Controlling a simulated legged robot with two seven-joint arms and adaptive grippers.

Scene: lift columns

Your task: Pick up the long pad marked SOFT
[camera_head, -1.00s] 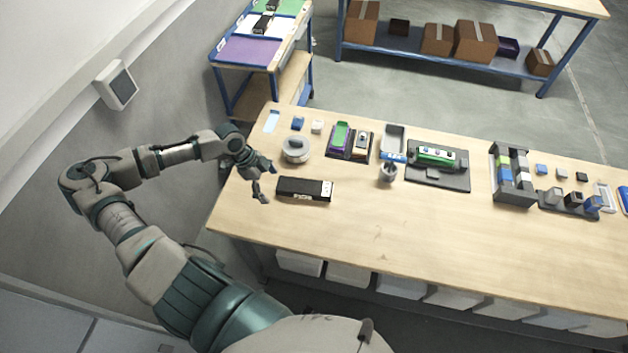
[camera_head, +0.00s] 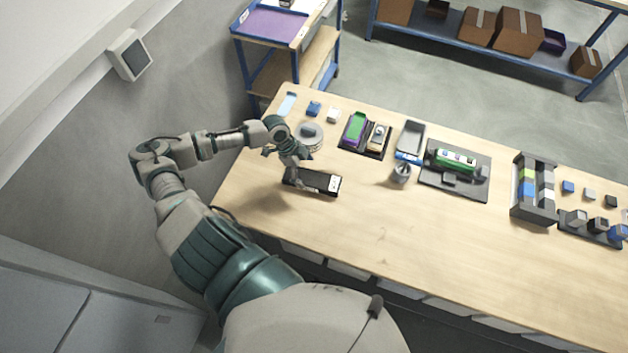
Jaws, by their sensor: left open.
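The long black pad (camera_head: 325,182) lies flat on the wooden table near its left end. It has a white right end; its lettering is too small to read now. My right gripper is not in view.
A round grey container (camera_head: 310,134) stands just behind my left gripper. The table front (camera_head: 400,240) is clear.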

